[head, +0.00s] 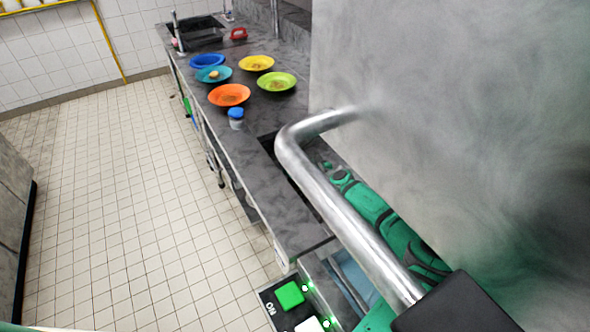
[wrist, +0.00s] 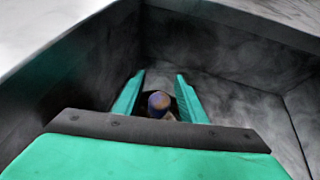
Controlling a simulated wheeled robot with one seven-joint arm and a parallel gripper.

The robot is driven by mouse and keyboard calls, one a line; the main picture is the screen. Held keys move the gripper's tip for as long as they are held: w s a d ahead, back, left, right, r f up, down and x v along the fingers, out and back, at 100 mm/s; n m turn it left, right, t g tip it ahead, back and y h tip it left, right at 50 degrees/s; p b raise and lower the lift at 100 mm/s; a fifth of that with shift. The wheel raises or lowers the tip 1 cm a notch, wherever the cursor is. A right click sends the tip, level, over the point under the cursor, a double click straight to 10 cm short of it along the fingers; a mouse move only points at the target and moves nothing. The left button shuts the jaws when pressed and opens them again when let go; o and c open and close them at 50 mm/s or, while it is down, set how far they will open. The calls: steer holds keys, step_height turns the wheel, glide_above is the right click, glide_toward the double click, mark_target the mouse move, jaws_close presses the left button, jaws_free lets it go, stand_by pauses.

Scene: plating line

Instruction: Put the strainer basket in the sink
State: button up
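My gripper (wrist: 160,76) points down into a dark grey basin (wrist: 225,85) in the wrist view. Its two green fingers are apart. A small rounded thing with a purplish and tan top (wrist: 158,102) shows between them, with gaps at its sides; I cannot tell whether it is the strainer basket. In the head view my green arm reaches over a dark opening in the counter (head: 290,172), partly behind a metal bar, and the fingertips cannot be made out. A dark sink (head: 203,43) with a tap is at the counter's far end. No strainer basket can be clearly identified.
Orange (head: 229,95), lime (head: 277,82), yellow (head: 257,63), teal (head: 214,74) and blue (head: 207,61) plates and a blue-lidded jar (head: 236,118) stand on the counter. A thick metal bar (head: 340,205) and steel panel (head: 450,130) are close on the right. The tiled floor at left is clear.

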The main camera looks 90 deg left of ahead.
steer(key=shift+w+r, duration=0.1)
steer(key=shift+r, duration=0.05)
steer(key=v, duration=1.2)
stand_by(0.3)
